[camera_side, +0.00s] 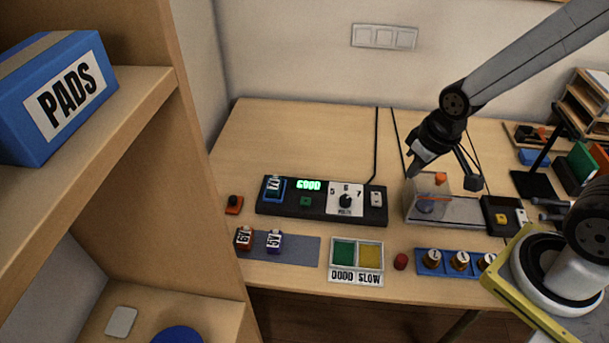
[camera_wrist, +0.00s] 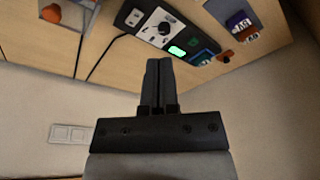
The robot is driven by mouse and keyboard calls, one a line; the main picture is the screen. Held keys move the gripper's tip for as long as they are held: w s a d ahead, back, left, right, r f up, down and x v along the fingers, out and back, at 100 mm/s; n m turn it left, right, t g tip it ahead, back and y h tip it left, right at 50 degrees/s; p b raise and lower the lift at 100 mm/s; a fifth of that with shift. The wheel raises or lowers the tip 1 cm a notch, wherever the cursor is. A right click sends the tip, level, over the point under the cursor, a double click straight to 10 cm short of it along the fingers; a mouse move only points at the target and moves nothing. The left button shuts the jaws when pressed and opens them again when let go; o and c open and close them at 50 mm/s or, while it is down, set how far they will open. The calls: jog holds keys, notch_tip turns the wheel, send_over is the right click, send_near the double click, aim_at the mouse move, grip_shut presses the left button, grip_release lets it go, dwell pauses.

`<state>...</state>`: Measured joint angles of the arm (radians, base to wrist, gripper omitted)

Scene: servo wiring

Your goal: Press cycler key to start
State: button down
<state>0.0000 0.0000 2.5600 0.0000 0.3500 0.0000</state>
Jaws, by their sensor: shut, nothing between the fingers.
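A black tester (camera_side: 320,203) stands on the desk with a lit green display reading "GOOD", a small green key (camera_side: 306,202) and a white dial plate; it also shows in the wrist view (camera_wrist: 143,33). A black box with a yellow key (camera_side: 503,218) stands at the right end of a rig with a clear cover (camera_side: 428,198). I cannot tell which of these is the cycler key. My gripper (camera_side: 412,172) is shut and empty, in the air by the clear cover. Its fingers also show in the wrist view (camera_wrist: 158,64), touching nothing.
Two labelled servos (camera_side: 274,241) sit on a grey mat (camera_side: 302,249). A green and yellow tray (camera_side: 357,254), a red knob (camera_side: 401,261) and a blue rack (camera_side: 430,263) line the front edge. A wooden shelf (camera_side: 150,100) stands left. A lamp and racks crowd the right.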

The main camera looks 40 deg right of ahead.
jog(key=m+t+y, duration=0.3)
jog(key=m+t, duration=0.2)
jog(key=t, duration=0.1)
send_over(308, 202)
notch_tip(308, 202, down, 12)
jog(key=shift+f, duration=0.15)
jog(key=shift+f, duration=0.2)
jog(key=shift+f, duration=4.2)
